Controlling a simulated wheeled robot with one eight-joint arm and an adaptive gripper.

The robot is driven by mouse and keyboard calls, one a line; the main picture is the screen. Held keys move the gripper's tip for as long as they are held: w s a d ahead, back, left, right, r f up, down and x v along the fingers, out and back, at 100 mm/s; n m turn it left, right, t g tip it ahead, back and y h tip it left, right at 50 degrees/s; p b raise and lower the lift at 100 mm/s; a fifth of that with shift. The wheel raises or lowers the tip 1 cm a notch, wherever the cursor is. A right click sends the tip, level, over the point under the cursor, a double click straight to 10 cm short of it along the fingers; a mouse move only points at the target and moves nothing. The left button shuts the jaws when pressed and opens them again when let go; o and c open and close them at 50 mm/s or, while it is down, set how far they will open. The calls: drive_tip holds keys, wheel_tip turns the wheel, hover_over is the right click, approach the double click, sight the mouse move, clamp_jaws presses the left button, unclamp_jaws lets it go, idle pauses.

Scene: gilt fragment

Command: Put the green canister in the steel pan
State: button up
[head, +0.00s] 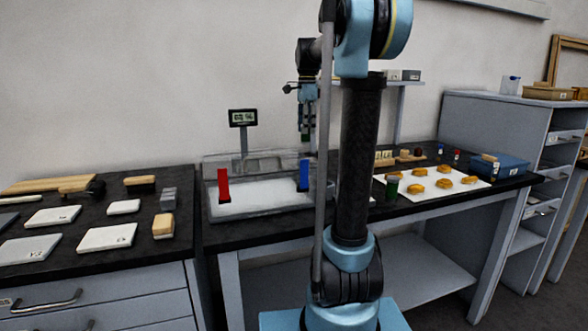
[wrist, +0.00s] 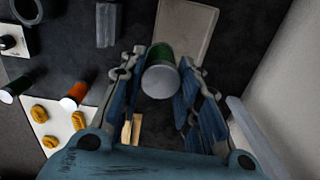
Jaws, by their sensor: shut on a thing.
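The green canister (wrist: 155,58) has a pale grey end and sits between the two fingers of my gripper (wrist: 163,62) in the wrist view. My gripper (head: 305,126) is shut on it. In the head view the canister (head: 305,138) hangs below the fingers, in the air above the back of the dark bench. A shallow, pale rectangular pan (head: 262,194), seemingly the steel pan, lies below and to the left in the head view.
A red block (head: 223,185) and a blue block (head: 303,175) stand at the pan's sides, with a display (head: 243,118) behind. Another green cylinder (head: 391,189) stands right, by a white sheet (head: 405,198) with several yellow pieces. The wall (wrist: 275,80) is close.

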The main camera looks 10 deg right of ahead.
drive_tip(key=shift+w+a, duration=0.1)
drive_tip(key=shift+a, duration=0.1)
drive_tip(key=shift+m, duration=0.7)
drive_tip(key=shift+w+a+f, duration=0.1)
drive_tip(key=shift+w+f, duration=0.55)
drive_tip(key=shift+f, duration=1.15)
drive_tip(key=shift+w+f, duration=0.65)
drive_tip(key=shift+f, duration=1.1)
drive_tip(key=shift+w+a+f, duration=0.1)
drive_tip(key=shift+w+f, duration=0.55)
drive_tip(key=shift+f, duration=1.15)
drive_tip(key=o, duration=1.1)
drive_tip(key=shift+d, duration=0.1)
drive_tip(key=shift+c, duration=0.2)
wheel_tip(320, 180, up, 12)
